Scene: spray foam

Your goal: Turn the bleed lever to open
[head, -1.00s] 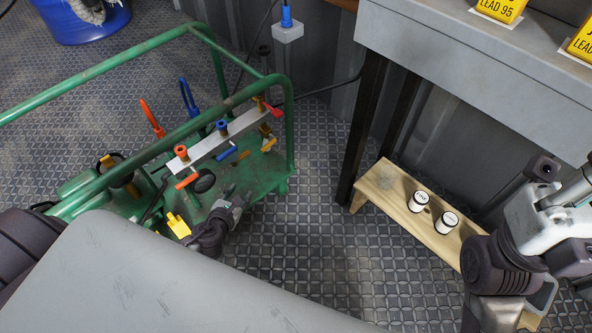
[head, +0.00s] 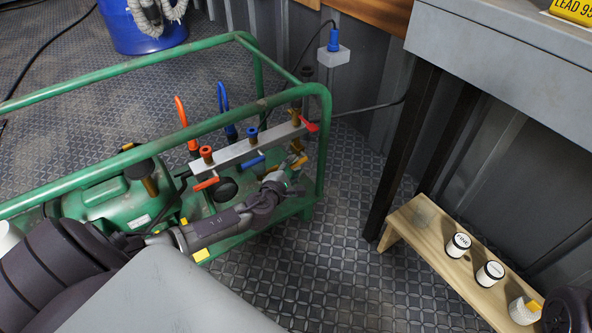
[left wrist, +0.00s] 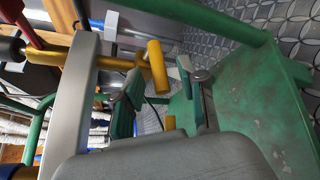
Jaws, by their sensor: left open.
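A grey manifold bar (head: 238,152) on the green-framed machine carries an orange lever (head: 206,184), a blue lever (head: 250,163) and a yellow lever (head: 299,162). A red handle (head: 309,125) sits at its far end. I see no label telling which is the bleed lever. My left gripper (head: 290,174) is at the yellow lever, below the bar's far end. In the left wrist view, the open gripper (left wrist: 160,98) has its fingers on either side of the view's middle, and the yellow lever (left wrist: 158,68) stands upright near the gap. Contact cannot be told.
Green frame rails (head: 328,140) run close around the manifold and my left arm. An upright red-orange handle and a blue one stand behind the bar. A wooden bench (head: 408,226) with small labelled jars is at right, beside a grey table (head: 500,62). Floor between is clear.

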